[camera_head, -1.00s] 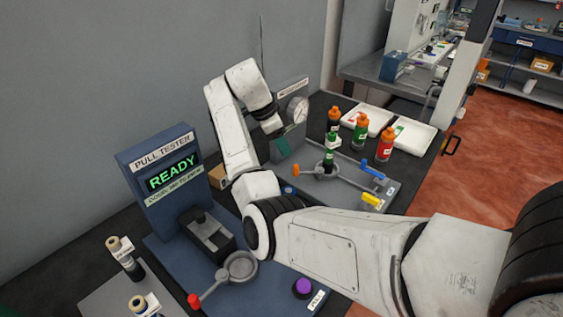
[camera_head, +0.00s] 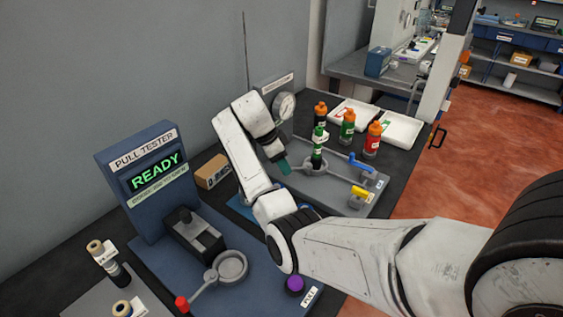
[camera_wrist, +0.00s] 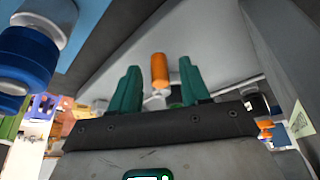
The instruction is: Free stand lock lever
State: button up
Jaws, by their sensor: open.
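The grey stand plate (camera_head: 335,195) lies on the dark bench, with a dark bottle with a green label (camera_head: 317,155) held upright in its ring. The orange lever handle (camera_wrist: 159,70) shows in the wrist view between and beyond my two teal fingertips. In the head view that handle is hidden behind my gripper (camera_head: 284,167). My gripper (camera_wrist: 160,80) is open and empty, with a gap on each side of the handle; touch cannot be told. A blue lever (camera_head: 362,162) and a yellow lever (camera_head: 360,192) sit on the right of the stand.
Several capped bottles stand behind the stand, including a green one (camera_head: 348,127) and a red one (camera_head: 372,141). White trays (camera_head: 402,128) lie behind them. A pull tester (camera_head: 150,175) reading READY and a cardboard box (camera_head: 211,171) are left of my arm. A gauge (camera_head: 284,106) stands behind.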

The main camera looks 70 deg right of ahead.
grip_shut()
dwell(0.3)
dwell(0.3)
